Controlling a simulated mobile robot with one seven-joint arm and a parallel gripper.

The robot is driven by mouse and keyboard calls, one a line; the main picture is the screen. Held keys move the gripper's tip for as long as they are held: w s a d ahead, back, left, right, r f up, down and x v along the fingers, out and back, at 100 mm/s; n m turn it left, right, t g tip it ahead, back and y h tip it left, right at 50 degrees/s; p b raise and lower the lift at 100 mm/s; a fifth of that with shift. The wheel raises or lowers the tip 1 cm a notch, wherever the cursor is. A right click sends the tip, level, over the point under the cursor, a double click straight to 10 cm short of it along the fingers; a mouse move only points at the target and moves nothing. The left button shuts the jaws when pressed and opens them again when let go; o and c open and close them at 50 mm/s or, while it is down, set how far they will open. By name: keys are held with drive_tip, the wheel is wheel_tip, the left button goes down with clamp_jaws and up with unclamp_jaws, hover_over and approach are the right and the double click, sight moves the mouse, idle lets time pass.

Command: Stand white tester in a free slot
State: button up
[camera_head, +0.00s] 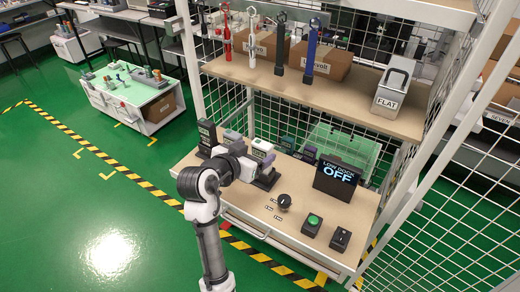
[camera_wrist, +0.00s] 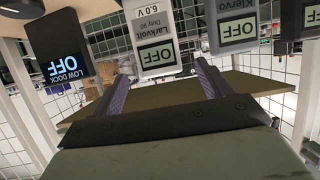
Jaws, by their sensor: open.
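A white tester (camera_head: 262,148) with a small display stands among other testers on the lower bench, just beyond my gripper. In the wrist view, which is upside down, a pale tester (camera_wrist: 155,42) labelled Larkvolt, 6.0 V, shows OFF between and just beyond the fingertips; I cannot tell whether they touch it. A second pale tester (camera_wrist: 236,28) labelled Klervo also reads OFF beside it. My gripper (camera_wrist: 160,72) is open, its purple fingers spread with nothing clearly held. In the head view my wrist hides part of the tester row, and free slots cannot be made out.
A black Low Dock sign (camera_head: 335,178) reading OFF stands to the right. A black knob (camera_head: 284,201), a green button (camera_head: 313,222) and a black switch box (camera_head: 340,238) sit in front. A dark tester (camera_head: 207,138) stands at the left. A shelf (camera_head: 330,100) hangs above.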

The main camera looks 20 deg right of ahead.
drive_tip(key=v, duration=0.9)
drive_tip(key=shift+b, duration=0.3)
drive_tip(key=shift+s+a+r, duration=0.1)
drive_tip(key=shift+r, duration=0.05)
